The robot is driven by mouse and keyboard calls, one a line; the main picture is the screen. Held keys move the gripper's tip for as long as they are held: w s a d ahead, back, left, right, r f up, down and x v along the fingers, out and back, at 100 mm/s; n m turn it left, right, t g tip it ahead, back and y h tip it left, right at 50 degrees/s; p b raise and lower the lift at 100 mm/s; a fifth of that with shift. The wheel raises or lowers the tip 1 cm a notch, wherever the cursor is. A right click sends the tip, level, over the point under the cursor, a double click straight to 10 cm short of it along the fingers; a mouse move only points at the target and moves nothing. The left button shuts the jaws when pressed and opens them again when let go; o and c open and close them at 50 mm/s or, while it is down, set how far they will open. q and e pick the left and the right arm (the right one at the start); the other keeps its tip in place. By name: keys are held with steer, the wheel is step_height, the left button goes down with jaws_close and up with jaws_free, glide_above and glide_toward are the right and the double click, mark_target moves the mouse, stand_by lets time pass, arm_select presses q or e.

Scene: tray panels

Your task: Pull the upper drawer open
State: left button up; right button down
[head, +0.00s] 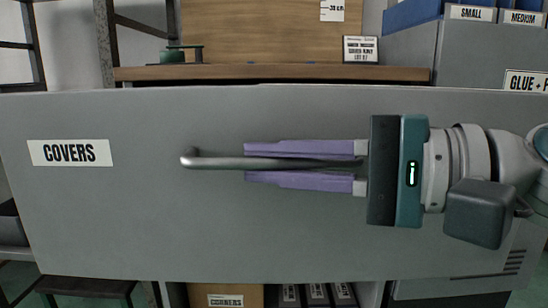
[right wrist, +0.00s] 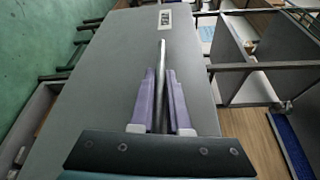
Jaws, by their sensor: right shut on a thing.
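The upper drawer shows as a wide grey front (head: 130,220) labelled COVERS, filling much of the head view. A metal bar handle (head: 215,162) runs across its middle. My right gripper (head: 250,164) comes in from the right, its two purple fingers above and below the bar, shut on the handle. In the right wrist view the handle (right wrist: 162,60) runs between the fingers (right wrist: 161,75) and sticks out past their tips. The drawer front (right wrist: 110,70) lies behind them. How far the drawer stands out cannot be told. My left gripper is not in view.
A wooden shelf (head: 270,73) with a green object (head: 183,54) and a small sign (head: 360,50) is behind the drawer's top edge. Grey and blue bins (head: 470,50) stand at upper right. A CORNERS box (head: 225,297) and dark binders (head: 317,294) show below the drawer front.

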steer(key=shift+s, duration=0.3)
steer(key=c, duration=0.9)
jaws_free()
steer(key=shift+d, duration=0.1)
steer(key=shift+d, duration=0.35)
steer(key=p+v, duration=0.1)
steer(key=v, duration=0.8)
steer(key=shift+s, duration=0.1)
